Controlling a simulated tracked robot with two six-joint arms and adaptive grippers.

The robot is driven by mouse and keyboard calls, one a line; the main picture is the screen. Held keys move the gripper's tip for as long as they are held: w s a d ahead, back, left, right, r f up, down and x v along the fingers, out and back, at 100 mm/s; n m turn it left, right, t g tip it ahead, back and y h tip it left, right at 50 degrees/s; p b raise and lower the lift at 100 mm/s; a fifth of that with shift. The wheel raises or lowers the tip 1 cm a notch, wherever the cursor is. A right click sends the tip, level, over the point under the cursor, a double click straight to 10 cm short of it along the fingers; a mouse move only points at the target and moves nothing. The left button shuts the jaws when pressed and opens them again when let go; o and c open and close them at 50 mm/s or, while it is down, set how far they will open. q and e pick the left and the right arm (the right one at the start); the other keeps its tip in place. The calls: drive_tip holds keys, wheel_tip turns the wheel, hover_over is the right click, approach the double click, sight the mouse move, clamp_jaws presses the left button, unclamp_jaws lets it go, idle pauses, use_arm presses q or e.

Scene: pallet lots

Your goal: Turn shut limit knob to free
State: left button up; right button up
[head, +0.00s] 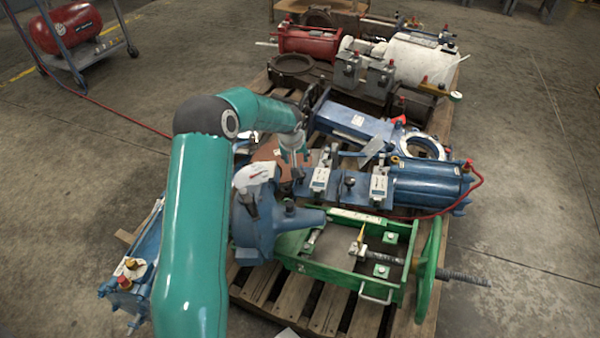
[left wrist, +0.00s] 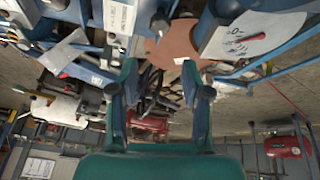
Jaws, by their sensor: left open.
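The blue actuator (head: 420,185) lies on the pallet, with a blue central housing (head: 252,225) at its left. Two small white-faced units (head: 320,179) and (head: 378,186) stand on its middle plate, with a dark round knob (head: 349,182) between them. I cannot tell which part is the shut limit knob, or read its setting. A white dial plate (head: 252,177) sits on the housing; its red pointer shows in the left wrist view (left wrist: 254,37). My left gripper (left wrist: 160,88) is open and empty beside the dial plate. My right gripper is not in view.
A green frame with a handwheel (head: 428,265) lies at the pallet's front. A red tank on a cart (head: 65,28) is at far left. The concrete floor at right is clear.

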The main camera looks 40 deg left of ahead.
use_arm(q)
drive_tip(key=b+x, duration=0.3)
drive_tip(key=x, duration=1.1)
drive_tip(key=shift+f+b, duration=0.3)
drive_tip(key=shift+b, duration=0.05)
drive_tip(key=shift+c, duration=0.2)
drive_tip(key=c, duration=0.8)
